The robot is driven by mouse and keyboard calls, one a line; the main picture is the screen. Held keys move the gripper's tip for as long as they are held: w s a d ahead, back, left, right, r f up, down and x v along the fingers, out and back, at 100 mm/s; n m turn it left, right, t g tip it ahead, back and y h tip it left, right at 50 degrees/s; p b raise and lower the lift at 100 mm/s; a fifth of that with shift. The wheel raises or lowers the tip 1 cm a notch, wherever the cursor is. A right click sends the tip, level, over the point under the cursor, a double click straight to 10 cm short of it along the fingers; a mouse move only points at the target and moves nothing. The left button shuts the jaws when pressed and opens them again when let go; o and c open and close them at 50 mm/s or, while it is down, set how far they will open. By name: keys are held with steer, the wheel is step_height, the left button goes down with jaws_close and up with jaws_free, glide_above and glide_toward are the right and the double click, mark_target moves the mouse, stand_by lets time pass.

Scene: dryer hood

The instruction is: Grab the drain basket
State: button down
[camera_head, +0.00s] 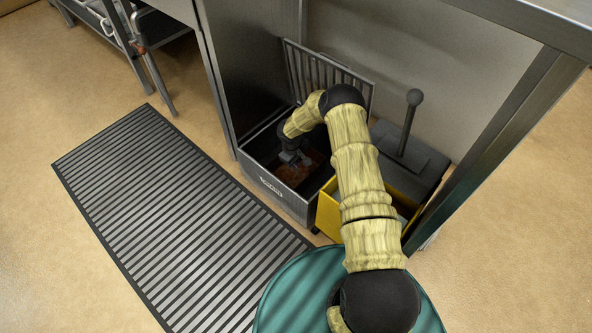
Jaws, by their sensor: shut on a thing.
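An open metal box (279,191) with a label on its front stands on the floor inside the steel frame. A small brownish-red thing (293,174), which looks like the drain basket, sits low inside the box. My gripper (294,163) reaches down into the box from above and is shut on it. The dark gripper body covers part of the basket, and the exact grip on its edge is too small to see. My arm crosses over the right side of the box.
A barred grate (301,68) stands upright at the back of the box. A yellow bin (328,213) is close on the right, partly behind my arm. Beyond it is a grey unit with a black-knobbed lever (409,120). A ribbed floor grate (170,210) lies at front left.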

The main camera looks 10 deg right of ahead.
step_height(320, 180, up, 18)
steer(key=p, duration=0.8)
